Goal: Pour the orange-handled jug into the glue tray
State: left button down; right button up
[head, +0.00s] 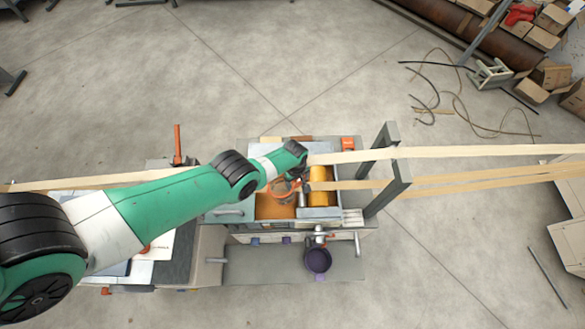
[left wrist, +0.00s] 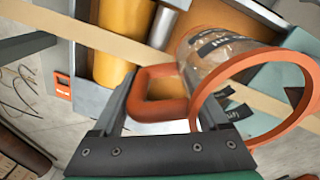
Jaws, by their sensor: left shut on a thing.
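My left gripper (head: 292,186) is shut on the orange handle of the clear jug (head: 284,194), above the glue tray (head: 275,219). In the left wrist view, the fingers (left wrist: 165,112) are at the handle. The jug (left wrist: 215,52) has an orange rim and a clear body with dark labels. How far it is tilted, and whether liquid is leaving it, I cannot tell. The tray has an amber-orange area on its left and a yellow roller (head: 319,190) on its right. The roller also shows in the left wrist view (left wrist: 124,42). My right gripper is not in view.
Pale paper strips (head: 450,152) run across the machine and through a grey upright frame (head: 389,165). Cardboard boxes (head: 550,75) and loose cords lie far right.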

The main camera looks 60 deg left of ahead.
pick_arm(q)
jog(key=shift+s+f, duration=0.1)
jog(key=shift+f, duration=0.25)
jog(key=shift+s+r, duration=0.1)
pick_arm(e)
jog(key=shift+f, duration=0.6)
pick_arm(q)
jog(key=shift+r, duration=0.15)
notch_tip(320, 180, up, 6)
jog(key=p, duration=0.6)
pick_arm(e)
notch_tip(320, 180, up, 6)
